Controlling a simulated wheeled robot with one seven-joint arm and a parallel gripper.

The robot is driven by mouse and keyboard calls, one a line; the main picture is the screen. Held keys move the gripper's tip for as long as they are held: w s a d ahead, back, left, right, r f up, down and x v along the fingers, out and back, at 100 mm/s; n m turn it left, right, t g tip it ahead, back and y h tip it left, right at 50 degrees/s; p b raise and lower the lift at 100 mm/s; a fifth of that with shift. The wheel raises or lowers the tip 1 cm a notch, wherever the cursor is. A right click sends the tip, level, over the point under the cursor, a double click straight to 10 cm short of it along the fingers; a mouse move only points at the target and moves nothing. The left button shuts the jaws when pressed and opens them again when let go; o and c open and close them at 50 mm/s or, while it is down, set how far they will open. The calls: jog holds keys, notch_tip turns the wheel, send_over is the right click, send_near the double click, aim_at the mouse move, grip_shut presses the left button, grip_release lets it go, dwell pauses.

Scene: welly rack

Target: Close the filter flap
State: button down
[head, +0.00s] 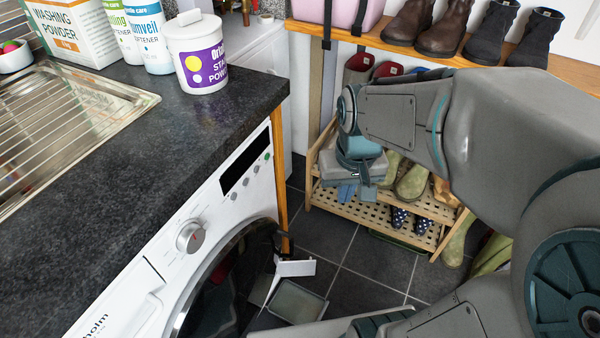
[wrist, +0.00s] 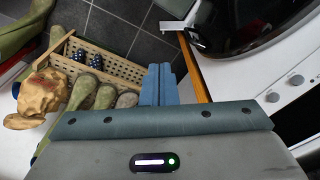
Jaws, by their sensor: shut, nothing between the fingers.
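The white washing machine (head: 225,215) stands under the counter, its front facing right. It also shows in the wrist view (wrist: 250,72). I cannot pick out the filter flap for certain in either view. A white angled piece (head: 294,267) juts out by the dark round door (head: 215,290); I cannot tell what part it is. The lower front of the machine is out of the head view. My gripper (head: 357,192) hangs in front of the shoe rack, right of the machine and apart from it. Its blue fingers (wrist: 160,84) are together and empty.
A slatted wooden shoe rack (head: 375,213) with boots stands behind my gripper. A grey tray-like object (head: 297,301) is low beside the machine. A wooden post (head: 282,190) edges the machine.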

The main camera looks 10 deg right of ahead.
jog(key=w+f+m+g+b, duration=0.2)
jog(key=w+f+b, duration=0.5)
jog(key=w+f, duration=1.45)
jog(key=w+d+f+g+b, duration=0.1)
jog(key=w+f+b, duration=0.4)
jog(key=f, duration=1.1)
jog(key=w+f+m+b, duration=0.1)
jog(key=w+f+b, duration=0.15)
jog(key=f, duration=1.55)
jog(key=s+a+f+b, duration=0.1)
jog(key=s+f+b, duration=0.3)
jog(key=f, duration=0.5)
jog(key=shift+s+a+f+g+y, duration=0.3)
jog(key=shift+s+f+g, duration=0.1)
jog(key=shift+s, duration=0.45)
jog(key=shift+a, duration=0.1)
jog(key=shift+s+r, duration=0.1)
jog(key=shift+s, duration=0.05)
